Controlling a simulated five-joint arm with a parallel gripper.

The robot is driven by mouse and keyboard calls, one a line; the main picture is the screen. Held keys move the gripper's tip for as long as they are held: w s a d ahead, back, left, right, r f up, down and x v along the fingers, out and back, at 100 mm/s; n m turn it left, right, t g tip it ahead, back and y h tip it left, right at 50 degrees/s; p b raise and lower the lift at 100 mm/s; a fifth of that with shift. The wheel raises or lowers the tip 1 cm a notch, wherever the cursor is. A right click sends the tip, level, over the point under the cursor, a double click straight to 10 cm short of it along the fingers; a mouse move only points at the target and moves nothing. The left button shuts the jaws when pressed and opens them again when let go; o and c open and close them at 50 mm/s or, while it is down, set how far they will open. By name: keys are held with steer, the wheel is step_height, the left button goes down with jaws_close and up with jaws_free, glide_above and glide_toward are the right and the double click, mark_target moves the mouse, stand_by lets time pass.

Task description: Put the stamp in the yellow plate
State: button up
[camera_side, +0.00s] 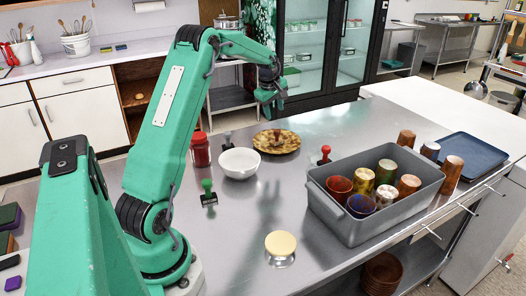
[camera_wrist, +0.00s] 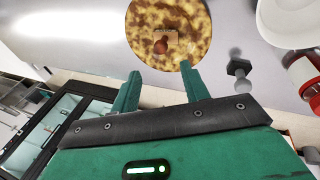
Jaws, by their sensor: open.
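The yellow plate (camera_side: 288,147) is mottled yellow and brown and lies on the steel counter. A stamp with a brown handle (camera_side: 277,134) stands on the plate, near its middle. In the wrist view the plate (camera_wrist: 185,18) is at the top, with the brown stamp (camera_wrist: 161,45) on it. My gripper (camera_side: 271,103) is above the plate, apart from the stamp. In the wrist view its two green fingers (camera_wrist: 159,78) are spread, with nothing between them.
A dark stamp (camera_side: 227,142), a green-handled stamp (camera_side: 208,188) and a red-handled stamp (camera_side: 325,154) stand nearby. A white bowl (camera_side: 239,165) and a red jar (camera_side: 201,152) are left of the plate. A grey bin (camera_side: 345,226) with several cups is at right. The middle front is mostly clear.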

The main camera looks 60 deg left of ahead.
steer(key=shift+d+r, duration=0.1)
steer(key=shift+r, duration=0.15)
stand_by(0.4)
steer(key=s+d+r+m, duration=0.3)
steer(key=d+r, duration=0.1)
steer(key=d, duration=0.3)
steer(key=s+d+r+m+t, duration=0.15)
steer(key=d+r+m, duration=0.25)
steer(key=d, duration=0.4)
steer(key=s+d+r+m, duration=0.3)
steer(key=s+d+r, duration=0.1)
steer(key=d, duration=0.3)
steer(key=s+d+f+m+h, duration=0.2)
steer(key=s+d+m, duration=0.8)
steer(key=s+d, duration=0.4)
steer(key=s+t, duration=0.1)
steer(key=s, duration=0.2)
steer(key=shift+s+d+f+m, duration=0.3)
steer(key=shift+s+d, duration=0.1)
steer(key=shift+o, duration=0.4)
